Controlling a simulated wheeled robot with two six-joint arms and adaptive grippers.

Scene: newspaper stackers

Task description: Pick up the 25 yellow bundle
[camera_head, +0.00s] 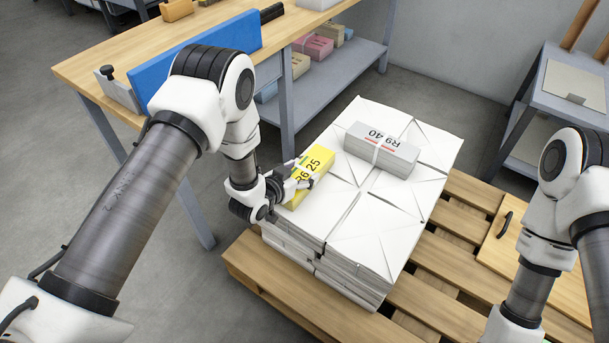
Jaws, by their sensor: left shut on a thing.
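The yellow bundle marked 25 (318,160) lies at the left edge of a stack of white paper (350,245) on a wooden pallet. My left gripper (299,179) is shut on the yellow bundle, with its fingers around the bundle's near half. Part of the bundle is hidden by the fingers. I cannot tell whether the bundle is lifted off the stack. My right arm comes in at the right edge, but its gripper is out of the frame.
A grey bundle marked 40 (381,148) lies on the stack, right of the yellow one. The pallet (433,292) extends to the right and holds a wooden board with a black handle (505,224). A workbench (120,65) with a lower shelf of bundles stands behind left. A grey cart (570,85) stands at right.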

